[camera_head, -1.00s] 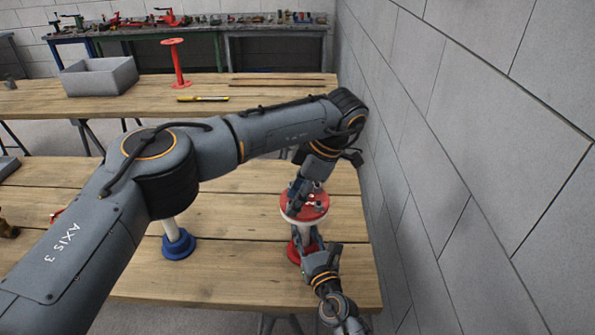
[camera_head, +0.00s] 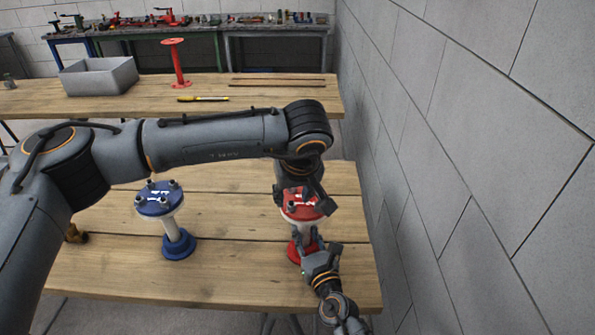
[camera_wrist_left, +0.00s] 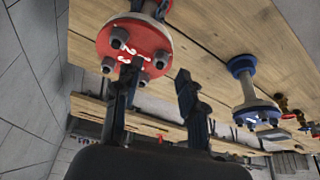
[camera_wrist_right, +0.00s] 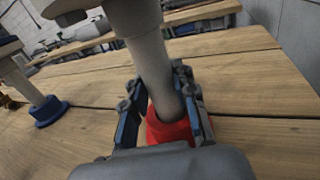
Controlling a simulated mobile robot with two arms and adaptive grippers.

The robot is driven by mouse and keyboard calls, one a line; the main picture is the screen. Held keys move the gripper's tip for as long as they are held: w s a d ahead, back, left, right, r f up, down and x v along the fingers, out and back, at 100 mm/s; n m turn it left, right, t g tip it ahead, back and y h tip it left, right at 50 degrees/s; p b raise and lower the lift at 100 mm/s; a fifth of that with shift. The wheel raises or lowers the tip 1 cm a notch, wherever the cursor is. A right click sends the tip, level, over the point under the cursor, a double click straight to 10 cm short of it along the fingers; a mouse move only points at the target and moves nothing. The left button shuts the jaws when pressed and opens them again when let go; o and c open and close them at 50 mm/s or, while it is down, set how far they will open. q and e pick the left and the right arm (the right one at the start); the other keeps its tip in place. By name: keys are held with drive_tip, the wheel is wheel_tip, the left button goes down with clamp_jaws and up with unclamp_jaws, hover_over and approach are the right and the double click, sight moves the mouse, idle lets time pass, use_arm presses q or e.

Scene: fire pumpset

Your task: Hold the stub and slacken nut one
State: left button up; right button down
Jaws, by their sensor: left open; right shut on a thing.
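The red stub, a pale pipe with a red base and a red top flange (camera_head: 299,211), stands upright near the right end of the near bench. Several grey nuts stand around the flange face; they show in the left wrist view, where one nut (camera_wrist_left: 162,60) is close to the fingers. My left gripper (camera_wrist_left: 157,74) is open over the flange, its fingers apart, with no nut clearly between them. In the head view my left wrist partly covers the flange. My right gripper (camera_wrist_right: 160,88) is shut on the pipe (camera_wrist_right: 152,65) just above the red base (camera_wrist_right: 168,130).
A blue stub (camera_head: 158,200) with nuts on its flange stands to the left on the near bench (camera_head: 210,280). A block wall (camera_head: 470,150) is close on the right. The far bench holds a grey box (camera_head: 99,78), a red stand (camera_head: 176,62) and a yellow tool (camera_head: 203,99).

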use_arm(q)
drive_tip(key=v, duration=0.9)
drive_tip(key=shift+r, duration=0.2)
drive_tip(key=shift+s+d, duration=0.1)
drive_tip(key=n+g+h, duration=0.2)
drive_tip(key=n+h, duration=0.3)
drive_tip(key=n, duration=1.8)
approach(291, 204)
drive_tip(key=shift+t, duration=0.3)
drive_tip(key=x, duration=0.7)
drive_tip(key=shift+s+d+f, duration=0.1)
drive_tip(key=shift+d+f, duration=0.1)
drive_tip(key=shift+f, duration=0.25)
